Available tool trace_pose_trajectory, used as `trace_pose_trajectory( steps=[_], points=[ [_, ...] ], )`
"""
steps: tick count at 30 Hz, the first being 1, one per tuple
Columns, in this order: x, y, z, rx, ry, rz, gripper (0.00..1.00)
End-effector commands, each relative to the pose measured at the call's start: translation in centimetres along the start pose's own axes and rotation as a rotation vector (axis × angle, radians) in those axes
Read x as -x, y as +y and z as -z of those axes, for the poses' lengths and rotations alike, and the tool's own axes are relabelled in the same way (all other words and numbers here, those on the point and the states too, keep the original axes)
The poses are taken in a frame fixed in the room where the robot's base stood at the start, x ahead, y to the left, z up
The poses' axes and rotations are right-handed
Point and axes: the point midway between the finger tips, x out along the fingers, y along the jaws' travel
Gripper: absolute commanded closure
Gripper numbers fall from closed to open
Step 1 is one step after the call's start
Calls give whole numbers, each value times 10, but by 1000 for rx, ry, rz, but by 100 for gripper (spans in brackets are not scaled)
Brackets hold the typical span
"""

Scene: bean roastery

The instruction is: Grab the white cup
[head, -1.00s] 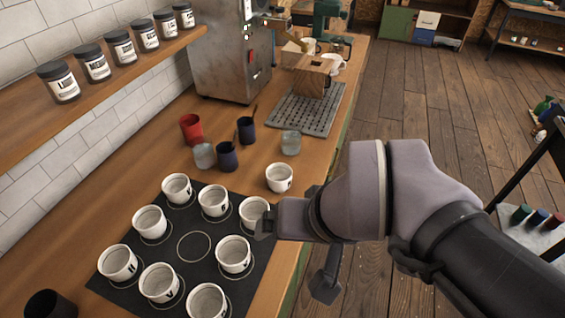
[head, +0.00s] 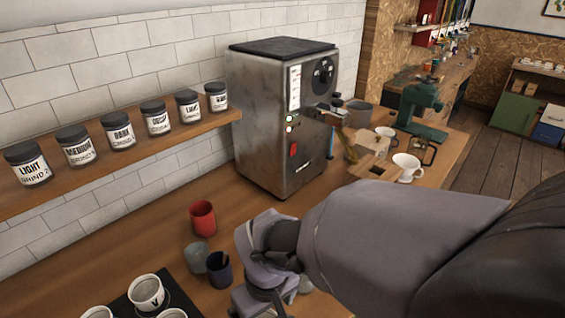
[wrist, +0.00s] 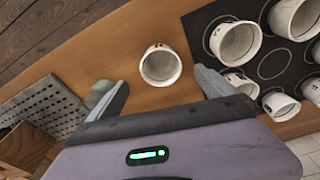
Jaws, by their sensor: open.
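A lone white cup (wrist: 160,65) stands on the wooden counter in the wrist view, off the black mat, and lies between and just beyond my fingertips. My gripper (wrist: 165,92) is open and empty, with one finger on each side of the view. In the head view my arm hides this cup. More white cups stand on the black mat, as this white cup (head: 146,292) at the lower left and a white cup (wrist: 236,40) in the wrist view. A white mug (head: 407,167) stands farther back by the machine.
A red cup (head: 203,218), a grey glass (head: 196,257) and a dark blue cup (head: 220,270) stand left of my gripper. A steel machine (head: 282,120) stands behind. A shelf (head: 100,165) with several jars runs along the wall. A perforated tray (wrist: 40,105) lies at left in the wrist view.

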Motion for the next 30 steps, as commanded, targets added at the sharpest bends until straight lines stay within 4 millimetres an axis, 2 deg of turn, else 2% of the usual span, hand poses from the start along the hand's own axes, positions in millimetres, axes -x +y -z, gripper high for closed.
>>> trace_pose_trajectory(
  steps=[1,3,11,16,18,23,26,30],
  points=[
    [-21,0,-2,1,-4,0,5],
    [-36,0,-2,-1,-3,0,5],
    [-62,-1,-1,-1,0,0,5],
    [-98,-4,-2,-2,-1,0,5],
    [-105,-4,-2,-2,0,0,5],
    [-102,-4,-1,-3,2,0,5],
    [-102,-4,-1,-3,1,0,21],
    [-102,-4,-1,-3,1,0,48]
  ],
)
